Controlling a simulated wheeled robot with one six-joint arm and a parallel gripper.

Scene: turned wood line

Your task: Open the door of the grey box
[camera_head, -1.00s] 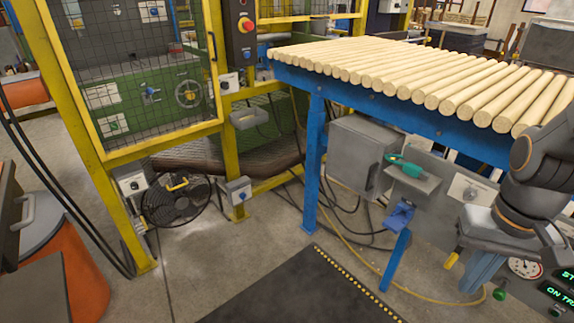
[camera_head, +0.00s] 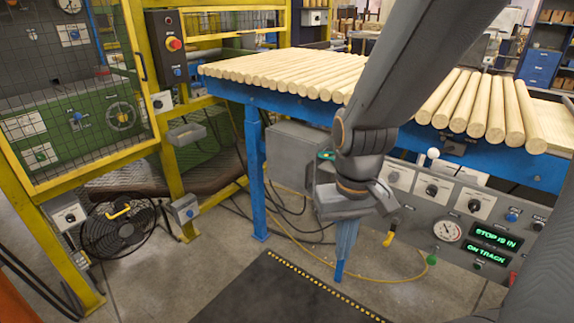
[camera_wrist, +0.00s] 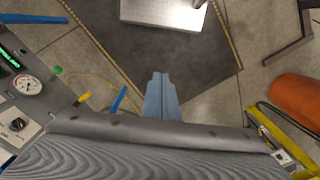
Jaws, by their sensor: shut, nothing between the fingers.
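The grey box (camera_head: 288,152) hangs under the blue roller table, behind the table's left leg in the head view. Its visible face looks closed, and its right part is hidden behind my arm.
The blue table (camera_head: 225,88) carries round wooden bars. A control panel (camera_head: 470,215) stands on the right. A blue leg (camera_head: 339,270) and a yellow hose (camera_head: 400,278) are near my gripper. A fan (camera_head: 115,230) and yellow fence stand left. The dark mat (camera_head: 280,295) is clear.

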